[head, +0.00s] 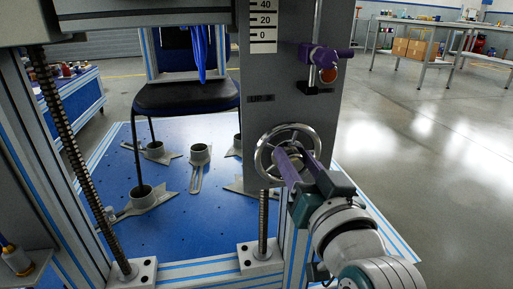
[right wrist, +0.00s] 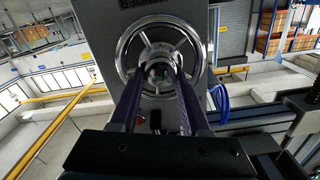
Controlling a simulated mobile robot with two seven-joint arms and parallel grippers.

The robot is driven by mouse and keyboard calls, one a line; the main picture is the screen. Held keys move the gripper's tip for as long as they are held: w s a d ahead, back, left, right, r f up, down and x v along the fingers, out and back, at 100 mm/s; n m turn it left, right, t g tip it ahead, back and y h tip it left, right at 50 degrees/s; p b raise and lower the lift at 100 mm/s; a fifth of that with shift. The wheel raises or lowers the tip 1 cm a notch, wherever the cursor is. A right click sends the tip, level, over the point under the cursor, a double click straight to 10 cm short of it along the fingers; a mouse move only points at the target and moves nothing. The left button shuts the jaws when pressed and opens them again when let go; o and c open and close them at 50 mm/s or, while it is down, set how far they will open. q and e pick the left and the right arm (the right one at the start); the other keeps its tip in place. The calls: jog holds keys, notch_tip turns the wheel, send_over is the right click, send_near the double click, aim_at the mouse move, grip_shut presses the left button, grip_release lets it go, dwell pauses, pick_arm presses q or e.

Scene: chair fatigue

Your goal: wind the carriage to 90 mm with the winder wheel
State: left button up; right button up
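The silver spoked winder wheel (head: 265,158) is on the front of a grey panel (head: 262,95). It also shows in the right wrist view (right wrist: 124,48), with its hub (right wrist: 160,71) near the middle. My right gripper (head: 289,150) reaches the wheel from the lower right. Its two dark purple fingers stand apart, one on each side of the hub (right wrist: 161,80); I cannot tell whether they press on it. A white scale (head: 263,22) on the panel shows 0, 20 and 40. No pointer is clear beside it. My left gripper is not in view.
A dark chair seat (head: 186,97) is behind the panel, over a blue base plate (head: 170,225) with several grey clamps. A threaded rod (head: 72,140) rises at left. The floor at right is clear.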

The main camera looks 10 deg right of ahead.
jog(key=shift+o, duration=0.7)
jog(key=shift+d+f, duration=0.15)
jog(key=shift+f, duration=0.3)
jog(key=shift+o, duration=0.7)
jog(key=shift+d+r, duration=0.15)
jog(key=shift+o, duration=1.3)
jog(key=s+p, duration=0.2)
jog(key=shift+s+r+p, duration=0.1)
jog(key=shift+r+p, duration=0.25)
jog(key=shift+r, duration=0.05)
jog(key=shift+s+a, duration=0.2)
jog(key=shift+s, duration=0.15)
jog(key=shift+s+p, duration=0.25)
jog(key=shift+p, duration=0.15)
jog(key=shift+s, duration=0.3)
jog(key=shift+a+n, duration=0.1)
jog(key=shift+n, duration=1.1)
jog(key=n, duration=0.4)
jog(key=shift+a, duration=0.2)
jog(key=shift+a+n, duration=0.1)
jog(key=shift+n, duration=1)
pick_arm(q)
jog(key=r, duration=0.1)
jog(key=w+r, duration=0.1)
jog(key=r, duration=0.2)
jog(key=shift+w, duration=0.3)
